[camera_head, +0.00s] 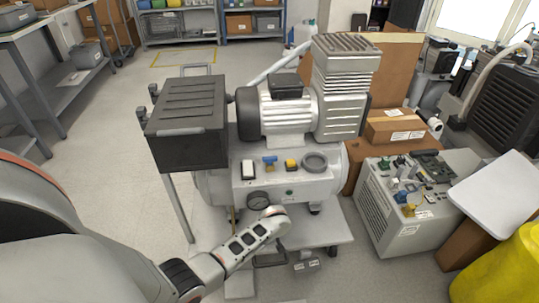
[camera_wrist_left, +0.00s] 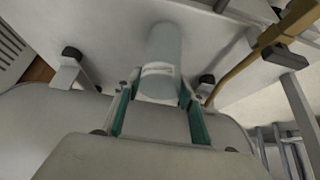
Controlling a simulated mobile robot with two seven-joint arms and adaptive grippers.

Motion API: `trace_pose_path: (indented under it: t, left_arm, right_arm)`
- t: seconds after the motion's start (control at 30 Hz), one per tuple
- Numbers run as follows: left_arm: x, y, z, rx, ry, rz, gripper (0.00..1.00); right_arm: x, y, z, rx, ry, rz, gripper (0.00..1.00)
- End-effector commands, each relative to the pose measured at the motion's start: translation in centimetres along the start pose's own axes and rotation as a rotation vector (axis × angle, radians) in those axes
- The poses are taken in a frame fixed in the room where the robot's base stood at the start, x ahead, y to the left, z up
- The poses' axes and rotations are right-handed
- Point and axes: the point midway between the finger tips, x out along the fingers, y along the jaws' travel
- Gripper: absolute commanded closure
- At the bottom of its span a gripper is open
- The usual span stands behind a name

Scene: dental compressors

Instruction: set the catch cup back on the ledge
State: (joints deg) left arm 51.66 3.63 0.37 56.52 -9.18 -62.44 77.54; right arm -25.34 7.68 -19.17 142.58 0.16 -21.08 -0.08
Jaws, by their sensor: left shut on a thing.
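The catch cup (camera_wrist_left: 164,45) is a pale grey cylinder with a light band near its lower end, in the middle of the left wrist view. My left gripper (camera_wrist_left: 157,97) is shut on it, its teal-padded fingers on either side of the cup's near end. In the head view my left arm reaches to the compressor's front, below the tank (camera_head: 220,186); I cannot make out the fingers or the cup there. A pale flat platform (camera_head: 325,233) lies under the tank; I cannot tell whether it is the ledge. My right gripper is not in view.
A gauge (camera_head: 258,200) sits on the tank's front, close to my arm. A yellow-brown tube (camera_wrist_left: 236,76) runs right of the cup in the wrist view. A grey unit (camera_head: 408,220) with small parts stands at the right. Open floor (camera_head: 115,180) lies left.

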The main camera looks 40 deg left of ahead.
Motion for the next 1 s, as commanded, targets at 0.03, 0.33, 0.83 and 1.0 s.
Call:
trace_pose_path:
  t: [0.03, 0.33, 0.83, 1.0]
  left_arm:
    - [0.1, 0.0, 0.1, 0.0, -0.001, 0.0, 0.82]
    - [0.4, 0.0, 0.4, 0.0, -0.001, 0.0, 0.44]
    - [-2.0, 0.5, -0.7, -0.007, 0.006, 0.008, 0.44]
    - [-3.7, 0.4, 2.7, -0.004, 0.002, 0.007, 0.44]
  right_arm:
    - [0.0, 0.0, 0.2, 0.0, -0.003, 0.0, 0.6]
    - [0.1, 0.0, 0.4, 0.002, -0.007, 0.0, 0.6]
    - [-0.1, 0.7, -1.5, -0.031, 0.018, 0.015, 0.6]
    - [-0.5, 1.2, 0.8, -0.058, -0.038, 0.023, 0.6]
